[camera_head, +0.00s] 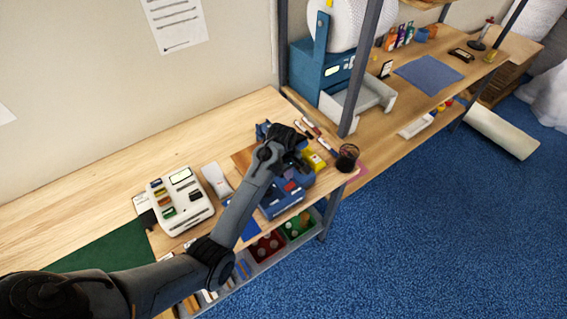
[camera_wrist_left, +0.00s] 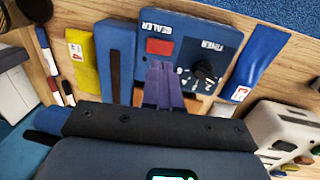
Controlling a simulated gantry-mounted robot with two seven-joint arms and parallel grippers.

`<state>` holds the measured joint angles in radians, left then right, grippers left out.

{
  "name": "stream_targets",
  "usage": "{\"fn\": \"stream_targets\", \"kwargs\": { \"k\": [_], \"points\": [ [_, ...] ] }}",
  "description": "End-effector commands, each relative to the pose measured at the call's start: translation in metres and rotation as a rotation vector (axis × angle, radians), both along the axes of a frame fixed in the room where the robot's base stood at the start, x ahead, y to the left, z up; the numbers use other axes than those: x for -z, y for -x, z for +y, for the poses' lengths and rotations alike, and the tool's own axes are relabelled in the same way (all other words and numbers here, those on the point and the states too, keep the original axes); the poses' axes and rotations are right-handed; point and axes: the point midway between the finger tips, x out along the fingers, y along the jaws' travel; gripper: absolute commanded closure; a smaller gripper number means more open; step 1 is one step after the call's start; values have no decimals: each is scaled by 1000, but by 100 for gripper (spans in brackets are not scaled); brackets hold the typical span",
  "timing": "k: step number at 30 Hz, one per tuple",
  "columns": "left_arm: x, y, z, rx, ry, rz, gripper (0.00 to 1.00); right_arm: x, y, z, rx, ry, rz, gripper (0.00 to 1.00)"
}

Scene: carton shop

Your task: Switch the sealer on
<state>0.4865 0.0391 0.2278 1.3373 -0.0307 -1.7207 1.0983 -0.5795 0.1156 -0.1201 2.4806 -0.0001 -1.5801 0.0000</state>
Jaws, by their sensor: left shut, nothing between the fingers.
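The sealer (camera_head: 283,204) is a blue box near the front edge of the bench, partly hidden by my left arm in the head view. In the left wrist view the sealer (camera_wrist_left: 208,38) shows a SEALER label, a red switch (camera_wrist_left: 160,46) and a black TIMER knob (camera_wrist_left: 206,71). My left gripper (camera_wrist_left: 161,70) has its purple fingers shut together and empty. Their tips appear just beside the red switch; I cannot tell whether they touch it. In the head view the hand is over the sealer, fingers largely hidden. My right gripper is not in view.
A white desk machine (camera_head: 180,200) stands left of the sealer. A yellow packet (camera_head: 314,161) and a dark mesh cup (camera_head: 347,158) are to its right. A blue strip marked 3 (camera_wrist_left: 256,62) lies beside the sealer. The bench's back left is clear.

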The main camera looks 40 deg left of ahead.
Motion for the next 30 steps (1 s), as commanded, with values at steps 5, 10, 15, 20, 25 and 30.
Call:
{"fn": "stream_targets", "kwargs": {
  "k": [5, 10, 15, 20, 25, 30],
  "points": [
    [-32, 4, 1, 0, -1, -3, 100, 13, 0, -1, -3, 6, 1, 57],
    [-55, 7, 2, 0, 0, -2, 100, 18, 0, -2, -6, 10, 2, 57],
    [-67, 9, 2, 1, 0, 0, 100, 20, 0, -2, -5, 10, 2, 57],
    [-71, 10, 3, 1, 0, 1, 100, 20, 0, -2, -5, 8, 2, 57],
    [-71, 10, 3, 0, 0, 1, 100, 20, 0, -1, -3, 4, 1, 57],
    [-70, 13, 5, -3, 2, -5, 100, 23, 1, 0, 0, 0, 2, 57]
  ]
}}
